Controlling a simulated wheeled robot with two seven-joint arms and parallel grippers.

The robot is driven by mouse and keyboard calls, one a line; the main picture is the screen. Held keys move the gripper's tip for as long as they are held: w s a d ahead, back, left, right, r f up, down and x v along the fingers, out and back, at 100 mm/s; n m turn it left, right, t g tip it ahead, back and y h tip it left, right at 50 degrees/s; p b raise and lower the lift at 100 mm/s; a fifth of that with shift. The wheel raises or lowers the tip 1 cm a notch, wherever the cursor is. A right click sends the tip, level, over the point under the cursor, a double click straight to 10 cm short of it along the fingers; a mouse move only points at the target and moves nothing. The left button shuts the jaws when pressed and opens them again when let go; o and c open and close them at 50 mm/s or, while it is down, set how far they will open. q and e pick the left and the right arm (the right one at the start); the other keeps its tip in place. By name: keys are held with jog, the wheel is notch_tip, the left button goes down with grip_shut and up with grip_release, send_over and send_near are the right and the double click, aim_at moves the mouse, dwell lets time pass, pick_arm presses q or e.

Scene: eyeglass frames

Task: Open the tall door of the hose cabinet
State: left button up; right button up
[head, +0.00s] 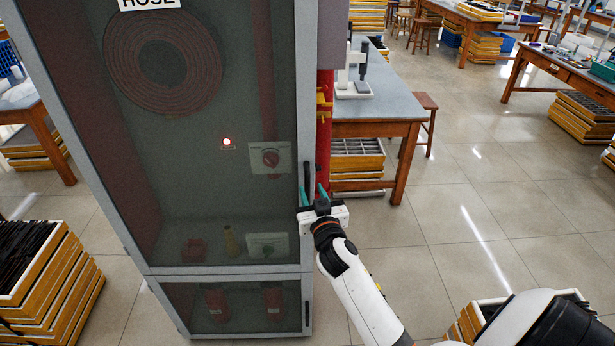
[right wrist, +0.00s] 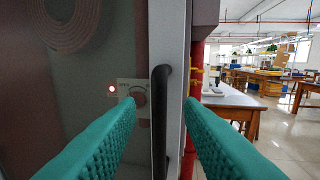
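The hose cabinet has a tall grey-framed glass door (head: 195,165), closed, with a coiled hose (head: 163,62) visible behind it. A black vertical handle (head: 307,176) is on the door's right edge. My right gripper (head: 314,192) is at the handle's lower part, its green fingers pointing toward the cabinet. In the right wrist view the fingers are wide apart, with the handle (right wrist: 160,115) between them in the picture. Contact with the handle is not visible. My left gripper is not in view.
A shorter lower door (head: 235,308) with its own handle is below the tall one. A red pipe (head: 324,135) and a workbench (head: 385,110) stand to the right. Stacked crates (head: 45,275) are at the lower left. Open tiled floor (head: 475,230) lies to the right.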

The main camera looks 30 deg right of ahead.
aim_at(308, 183)
jog(key=shift+p+x, duration=0.35)
jog(key=shift+x, duration=2.25)
grip_shut()
